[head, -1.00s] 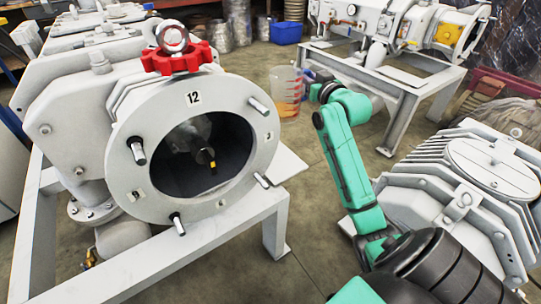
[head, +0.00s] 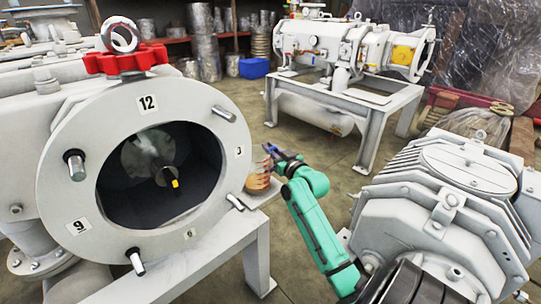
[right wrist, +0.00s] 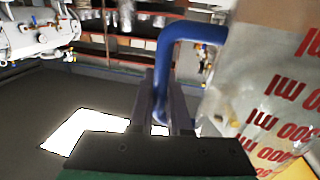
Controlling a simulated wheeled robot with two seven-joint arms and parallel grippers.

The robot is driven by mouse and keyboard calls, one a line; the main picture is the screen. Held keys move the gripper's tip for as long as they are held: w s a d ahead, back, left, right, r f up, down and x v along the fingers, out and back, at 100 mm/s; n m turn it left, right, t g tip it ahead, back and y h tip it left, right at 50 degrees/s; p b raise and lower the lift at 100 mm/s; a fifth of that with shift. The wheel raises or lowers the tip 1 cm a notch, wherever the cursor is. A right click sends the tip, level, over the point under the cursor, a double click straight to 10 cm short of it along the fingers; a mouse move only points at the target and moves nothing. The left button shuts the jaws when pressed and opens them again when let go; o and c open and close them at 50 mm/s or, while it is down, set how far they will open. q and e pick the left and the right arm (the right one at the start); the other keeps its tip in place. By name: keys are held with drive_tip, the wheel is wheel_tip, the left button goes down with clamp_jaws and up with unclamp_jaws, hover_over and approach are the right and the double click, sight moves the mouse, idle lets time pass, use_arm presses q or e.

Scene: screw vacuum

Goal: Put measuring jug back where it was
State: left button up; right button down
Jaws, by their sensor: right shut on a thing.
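The measuring jug (head: 259,174) is clear with red markings and orange-red tint. It shows in the head view just right of the round flange, partly hidden behind its rim. My right gripper (head: 279,156) is shut on the jug's blue handle. In the right wrist view the handle (right wrist: 190,30) runs down between the fingers (right wrist: 160,108), and the jug wall (right wrist: 268,95) with red "ml" print fills the right side. The jug appears near the plate corner of the pump's stand (head: 262,198); I cannot tell whether it touches. My left gripper is not in view.
The large grey pump with the open flange (head: 62,190) and red handwheel (head: 125,60) fills the left. A ribbed grey machine (head: 440,215) stands at right. Behind are another pump on a stand (head: 350,92) and a blue bin (head: 254,67). Floor between them is clear.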

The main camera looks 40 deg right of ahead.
drive_tip(key=shift+f, duration=0.1)
drive_tip(key=c, duration=1.3)
unclamp_jaws()
drive_tip(key=shift+f, duration=0.15)
drive_tip(key=o, duration=0.4)
drive_tip(key=shift+r, duration=0.2)
drive_tip(key=p+v, duration=0.3)
drive_tip(key=v, duration=0.9)
